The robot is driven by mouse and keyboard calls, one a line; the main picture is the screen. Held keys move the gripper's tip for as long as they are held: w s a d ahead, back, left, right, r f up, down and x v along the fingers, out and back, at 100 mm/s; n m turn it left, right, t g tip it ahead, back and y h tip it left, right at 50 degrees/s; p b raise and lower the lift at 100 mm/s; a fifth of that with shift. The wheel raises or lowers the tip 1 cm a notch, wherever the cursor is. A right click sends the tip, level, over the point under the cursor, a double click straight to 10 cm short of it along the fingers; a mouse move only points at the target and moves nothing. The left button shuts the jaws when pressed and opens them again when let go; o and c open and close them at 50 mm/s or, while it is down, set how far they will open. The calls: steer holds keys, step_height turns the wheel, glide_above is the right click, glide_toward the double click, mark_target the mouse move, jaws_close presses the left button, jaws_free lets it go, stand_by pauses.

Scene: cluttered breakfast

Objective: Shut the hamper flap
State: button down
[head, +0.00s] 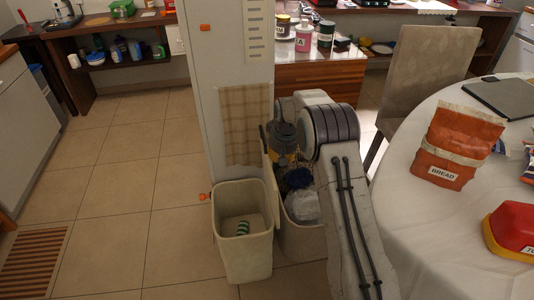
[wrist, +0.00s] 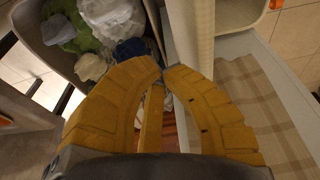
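A pale bin holding bunched laundry (head: 302,206) stands right of the white cabinet, partly hidden by my arm. Its laundry also shows at the upper left of the wrist view (wrist: 95,25). A thin pale upright panel (wrist: 192,35) runs along the bin's side in the wrist view; I cannot tell for certain that it is the hamper flap. My gripper (wrist: 163,70) points down beside the bin, its yellow fingertips together at the panel's near end. I see nothing clearly between the fingertips. In the head view my gripper (head: 283,158) is small and partly hidden.
A beige bin (head: 229,272) with a striped item inside stands on the tiles at the left. A checked cloth (head: 243,120) hangs on the white cabinet (head: 230,55). A round table (head: 440,245) with a bread bag (head: 458,148) is at the right. Open floor lies left.

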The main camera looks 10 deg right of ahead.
steer(key=shift+a, duration=0.1)
stand_by(0.4)
steer(key=shift+a, duration=0.95)
